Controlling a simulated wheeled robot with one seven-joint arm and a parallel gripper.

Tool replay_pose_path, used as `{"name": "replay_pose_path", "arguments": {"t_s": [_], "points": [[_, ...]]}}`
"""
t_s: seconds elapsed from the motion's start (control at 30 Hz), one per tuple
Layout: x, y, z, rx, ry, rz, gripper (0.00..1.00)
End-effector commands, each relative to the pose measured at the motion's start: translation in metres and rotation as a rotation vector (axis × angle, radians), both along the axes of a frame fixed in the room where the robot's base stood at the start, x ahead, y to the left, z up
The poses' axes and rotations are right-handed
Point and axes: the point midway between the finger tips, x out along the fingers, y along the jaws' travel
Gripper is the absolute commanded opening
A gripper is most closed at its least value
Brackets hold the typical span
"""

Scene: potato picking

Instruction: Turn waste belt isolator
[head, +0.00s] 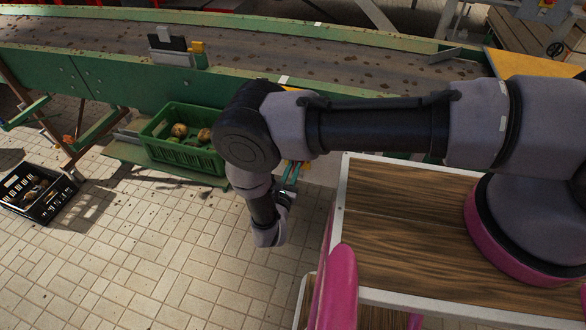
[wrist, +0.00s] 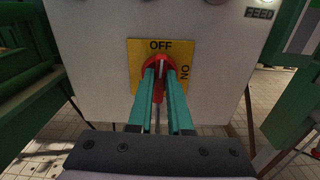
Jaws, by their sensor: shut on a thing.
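The isolator's red knob (wrist: 158,62) sits on a yellow plate (wrist: 136,62) on a pale grey box (wrist: 90,50) in the wrist view. The plate reads OFF at the top and ON, turned sideways, at the right. My gripper (wrist: 160,72) has its two teal fingers shut on the red knob, one on each side. The knob's grip between the fingers looks upright, towards OFF, though the fingers hide part of it. In the head view, my gripper (head: 290,172) reaches towards the belt's side, and my arm hides most of the isolator.
A label FEED (wrist: 259,14) is at the box's upper right. Green frame parts flank the box. In the head view, a green crate (head: 185,154) with potatoes stands left of my arm, and a black crate (head: 38,191) lies on the tiled floor. The belt (head: 330,52) runs behind.

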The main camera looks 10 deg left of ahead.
Motion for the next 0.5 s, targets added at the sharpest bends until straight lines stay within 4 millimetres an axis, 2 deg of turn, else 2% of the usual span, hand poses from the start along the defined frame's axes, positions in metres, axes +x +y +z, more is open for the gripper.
{"name": "replay_pose_path", "arguments": {"t_s": [0.27, 0.5], "points": [[-0.0006, -0.0006, 0.0001, 0.176, -0.015, 0.002, 0.0], [-0.0012, -0.0014, -0.0004, 0.401, -0.032, 0.003, 0.0]]}}
